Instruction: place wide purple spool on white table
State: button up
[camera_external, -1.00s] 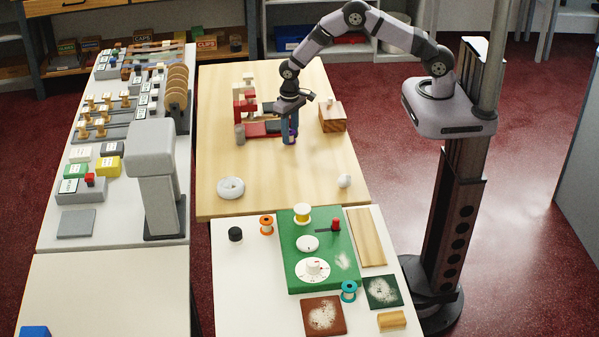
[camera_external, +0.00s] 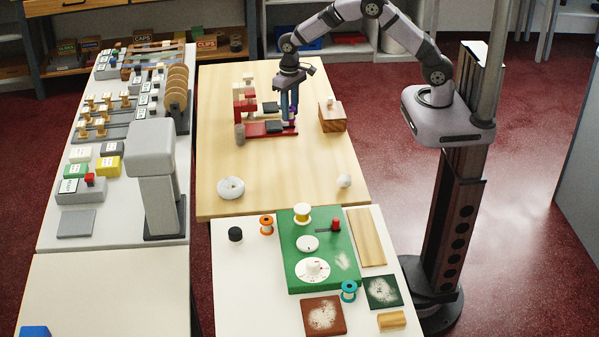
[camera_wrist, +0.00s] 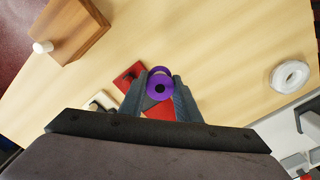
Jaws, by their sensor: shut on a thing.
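The wide purple spool (camera_wrist: 160,84) sits between the two fingers of my gripper (camera_wrist: 158,92) in the wrist view, with its round end and dark centre hole facing the camera. In the external view my gripper (camera_external: 289,112) points down over the wooden table, beside the red and grey fixture, and its fingers mostly hide the spool. The gripper is shut on the spool. The white table (camera_external: 232,290) is in front of the wooden table, at the lower middle of the external view.
The white table holds a green board (camera_external: 318,270), a black cap (camera_external: 235,234), an orange spool (camera_external: 266,225), a teal spool (camera_external: 348,291) and several plates. Its front left is bare. A wooden block (camera_external: 332,118) stands right of my gripper. A white ring (camera_external: 231,187) lies on the wooden table.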

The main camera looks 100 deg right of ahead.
jog(key=shift+r, duration=0.15)
jog(key=shift+w+d+n, duration=0.15)
jog(key=shift+w+n, duration=0.3)
jog(key=shift+n, duration=0.45)
jog(key=shift+s+f+n, duration=0.1)
jog(key=shift+f+n, duration=0.2)
jog(key=shift+f, duration=0.05)
jog(key=s+a+f+n, duration=0.1)
jog(key=s+a, duration=0.1)
jog(key=s+a+f+n, duration=0.1)
jog(key=s+a, duration=0.1)
jog(key=s, duration=0.1)
jog(key=s+a+f+n, duration=0.1)
jog(key=s+a, duration=0.1)
jog(key=s, duration=0.1)
jog(key=shift+s+f+n, duration=0.2)
jog(key=shift+n, duration=0.2)
jog(key=s+a+r+n, duration=0.1)
jog(key=a+r+n, duration=0.1)
jog(key=a, duration=0.7)
jog(key=shift+s+a+r+n, duration=0.2)
jog(key=shift+r+n, duration=0.2)
jog(key=shift+r, duration=0.5)
